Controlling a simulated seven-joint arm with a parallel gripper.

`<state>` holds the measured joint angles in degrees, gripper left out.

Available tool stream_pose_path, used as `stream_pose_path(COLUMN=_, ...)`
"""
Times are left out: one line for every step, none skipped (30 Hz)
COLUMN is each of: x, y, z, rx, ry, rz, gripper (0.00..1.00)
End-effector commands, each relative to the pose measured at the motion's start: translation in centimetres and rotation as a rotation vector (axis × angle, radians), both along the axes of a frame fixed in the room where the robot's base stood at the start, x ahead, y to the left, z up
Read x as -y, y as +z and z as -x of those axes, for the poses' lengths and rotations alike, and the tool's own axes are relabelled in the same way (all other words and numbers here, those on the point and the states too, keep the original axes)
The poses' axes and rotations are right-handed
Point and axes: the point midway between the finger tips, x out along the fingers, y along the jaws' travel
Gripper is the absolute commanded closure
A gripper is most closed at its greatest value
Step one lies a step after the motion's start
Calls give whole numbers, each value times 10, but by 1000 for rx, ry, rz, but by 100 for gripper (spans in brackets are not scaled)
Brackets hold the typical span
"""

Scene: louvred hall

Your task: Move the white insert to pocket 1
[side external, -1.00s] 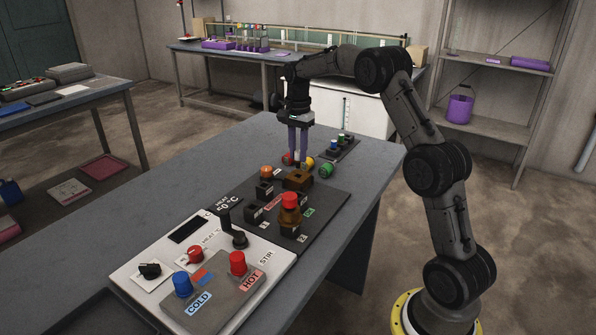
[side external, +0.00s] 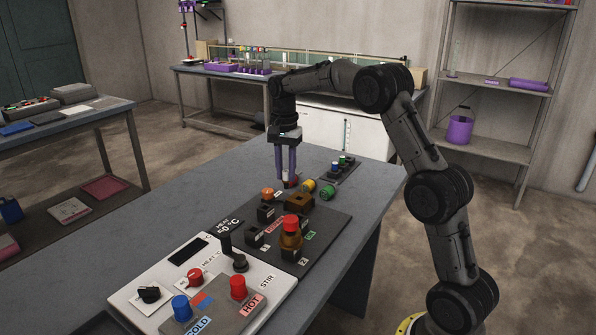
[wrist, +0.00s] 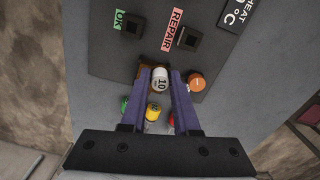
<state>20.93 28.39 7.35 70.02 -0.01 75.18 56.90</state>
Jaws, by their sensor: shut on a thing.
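The white insert (wrist: 160,80), marked 10, is between my gripper's fingers in the wrist view. In the side view my gripper (side external: 286,177) is shut on the white insert (side external: 285,179), near the brown block (side external: 298,202) and the orange insert (side external: 267,193). The insert looks roughly upright; its clearance is hard to tell. Black square pockets stand on the dark board, one (side external: 265,213) left of the brown block and another (side external: 253,238) nearer the camera. I cannot read which is pocket 1.
A red-capped amber piece (side external: 291,232) stands upright on the board. Yellow (side external: 308,186) and green (side external: 327,192) pieces lie behind the brown block, with a red one beside my fingers. The control panel (side external: 165,295) is in front. The table's left side is clear.

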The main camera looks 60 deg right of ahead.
Motion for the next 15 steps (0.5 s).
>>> stream_pose_path(x=-22, y=3, z=-3, rx=2, ry=54, rz=0, gripper=100)
stream_pose_path(x=-33, y=5, z=-4, rx=1, ry=83, rz=0, gripper=100)
stream_pose_path(x=-48, y=7, z=-5, rx=1, ry=122, rz=0, gripper=100)
stream_pose_path(x=-60, y=8, z=-5, rx=1, ry=149, rz=0, gripper=100)
stream_pose_path(x=-70, y=10, z=-6, rx=3, ry=174, rz=0, gripper=100)
stream_pose_path(x=-83, y=12, z=-6, rx=4, ry=203, rz=0, gripper=100)
stream_pose_path(x=-92, y=13, z=-6, rx=5, ry=223, rz=1, gripper=100)
stream_pose_path(x=-100, y=15, z=-6, rx=7, ry=240, rz=1, gripper=100)
stream_pose_path(x=-109, y=16, z=-6, rx=8, ry=259, rz=2, gripper=100)
stream_pose_path(x=-115, y=18, z=-7, rx=9, ry=272, rz=2, gripper=100)
stream_pose_path(x=-120, y=19, z=-7, rx=11, ry=282, rz=3, gripper=100)
stream_pose_path(x=-126, y=20, z=-7, rx=14, ry=294, rz=3, gripper=100)
stream_pose_path(x=-129, y=21, z=-8, rx=15, ry=301, rz=4, gripper=100)
stream_pose_path(x=-132, y=21, z=-8, rx=16, ry=306, rz=4, gripper=100)
stream_pose_path(x=-134, y=20, z=-8, rx=17, ry=310, rz=3, gripper=100)
